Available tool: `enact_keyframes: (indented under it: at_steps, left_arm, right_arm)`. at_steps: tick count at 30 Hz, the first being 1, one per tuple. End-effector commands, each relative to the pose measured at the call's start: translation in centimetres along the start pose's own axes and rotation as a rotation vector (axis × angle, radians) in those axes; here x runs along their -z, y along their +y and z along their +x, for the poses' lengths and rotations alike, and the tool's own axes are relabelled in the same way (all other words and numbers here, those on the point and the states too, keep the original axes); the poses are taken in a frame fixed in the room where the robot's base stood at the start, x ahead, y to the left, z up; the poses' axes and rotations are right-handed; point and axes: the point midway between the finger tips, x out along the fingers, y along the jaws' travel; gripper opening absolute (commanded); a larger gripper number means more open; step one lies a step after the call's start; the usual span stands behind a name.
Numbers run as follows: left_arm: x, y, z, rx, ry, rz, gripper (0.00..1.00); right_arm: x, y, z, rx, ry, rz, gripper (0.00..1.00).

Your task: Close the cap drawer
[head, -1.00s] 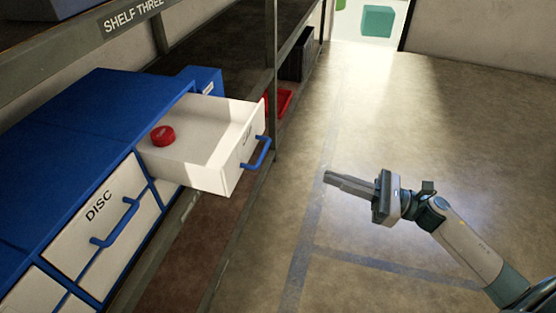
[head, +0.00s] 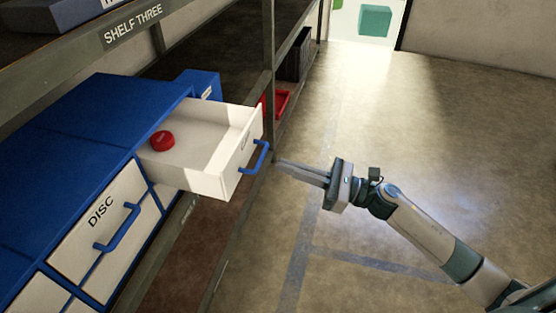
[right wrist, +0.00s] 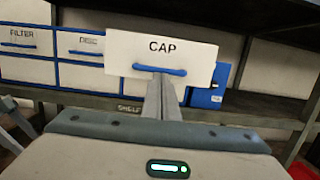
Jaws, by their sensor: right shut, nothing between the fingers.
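The cap drawer (head: 215,185) is pulled out of the blue cabinet (head: 85,125) in the head view. It is white with a blue handle (head: 254,158), and a red cap (head: 161,141) lies inside it. In the right wrist view the drawer front (right wrist: 188,52), marked CAP, faces me, with its blue handle (right wrist: 160,71) just beyond the fingertips. My right gripper (head: 278,164) is shut and empty, its fingertips a short way right of the handle in the head view. Whether they touch it I cannot tell.
A closed DISC drawer (head: 98,230) with a blue handle sits left of the cap drawer. A grey shelf post (head: 269,85) stands just behind the open drawer. A red bin (head: 283,103) is on the lower shelf. The floor to the right is clear.

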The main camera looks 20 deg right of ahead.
Motion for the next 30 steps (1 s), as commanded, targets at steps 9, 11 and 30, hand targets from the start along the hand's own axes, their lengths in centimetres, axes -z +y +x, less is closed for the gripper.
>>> enact_keyframes:
  at_steps: [9,11,30]
  left_arm:
    - [-1.2,-0.5,-0.2,0.016,-0.062,0.0,0.63]
    - [-1.4,-0.6,-0.1,0.017,-0.069,0.0,0.63]
    - [-0.9,-0.6,-0.3,0.017,-0.052,-0.001,0.63]
  right_arm:
    - [0.0,0.0,2.9,0.0,0.0,-0.001,0.0]
    - [0.0,0.0,3.0,0.001,0.0,-0.001,0.0]
    - [0.3,0.0,4.6,-0.001,-0.001,-0.002,0.0]
